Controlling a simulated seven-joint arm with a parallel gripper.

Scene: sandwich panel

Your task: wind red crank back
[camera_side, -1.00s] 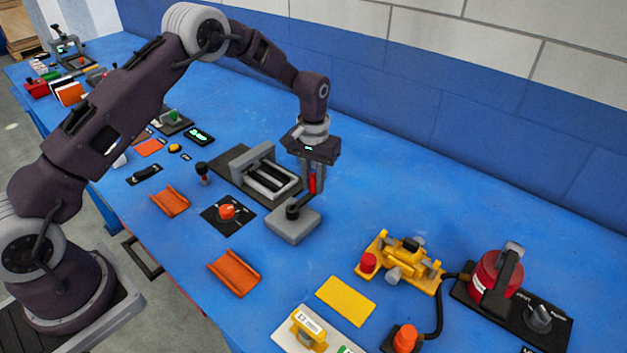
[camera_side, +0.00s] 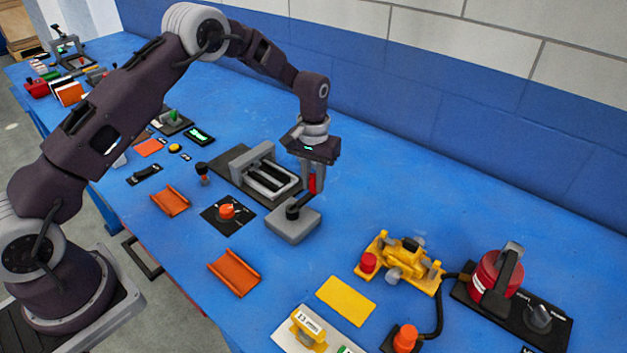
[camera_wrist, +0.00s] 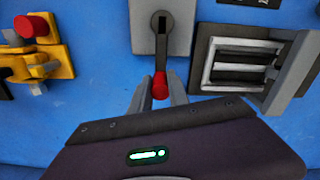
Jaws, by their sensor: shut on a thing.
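The crank has a red handle knob (camera_side: 313,183) on a dark arm (camera_side: 299,205) above a grey square base (camera_side: 293,228). My gripper (camera_side: 312,186) points down over the far side of the base, with its fingers around the red knob. In the wrist view, the red knob (camera_wrist: 160,86) sits between the two grey fingertips of my gripper (camera_wrist: 158,92). The dark crank arm (camera_wrist: 161,55) runs from the knob up to the pivot on the grey base (camera_wrist: 178,38). My gripper is shut on the red knob.
A grey vise-like fixture (camera_side: 266,178) stands close on the left of the crank. A yellow device (camera_side: 402,262) with a red knob stands to the right. An orange tray (camera_side: 234,272) and a dark plate with an orange knob (camera_side: 227,211) lie nearer the front.

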